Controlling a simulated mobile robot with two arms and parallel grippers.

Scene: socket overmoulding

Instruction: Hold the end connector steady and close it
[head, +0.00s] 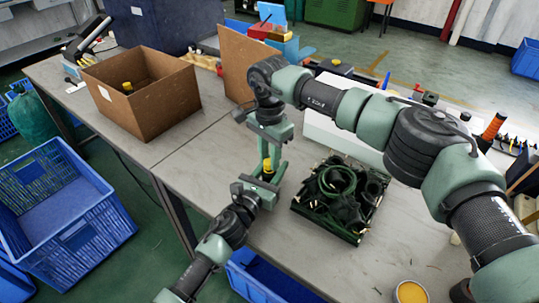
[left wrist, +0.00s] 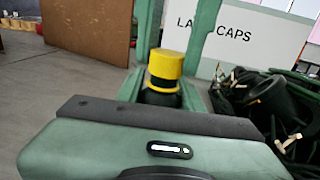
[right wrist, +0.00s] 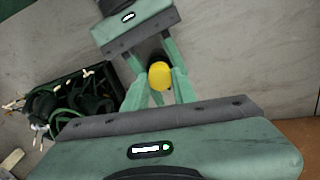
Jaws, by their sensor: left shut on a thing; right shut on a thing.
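The end connector has a yellow cap (head: 267,164) on a dark body and stands roughly upright between my two grippers, above the table. In the left wrist view the yellow cap (left wrist: 165,66) sits on top of the black body (left wrist: 160,97). My left gripper (head: 262,180) reaches in from below and is shut on the connector's body. My right gripper (head: 270,158) comes down from above and is shut at the yellow cap, its fingers on either side. In the right wrist view the cap (right wrist: 159,76) shows between the fingers; the lower body is mostly hidden.
A tray (head: 318,230) of dark cables and connectors lies right of the grippers. A white box (left wrist: 250,42) lettered CAPS stands behind. An open cardboard box (head: 165,115) with a yellow-capped piece is at the left. Blue crates (head: 62,210) stand on the floor. The front left tabletop is clear.

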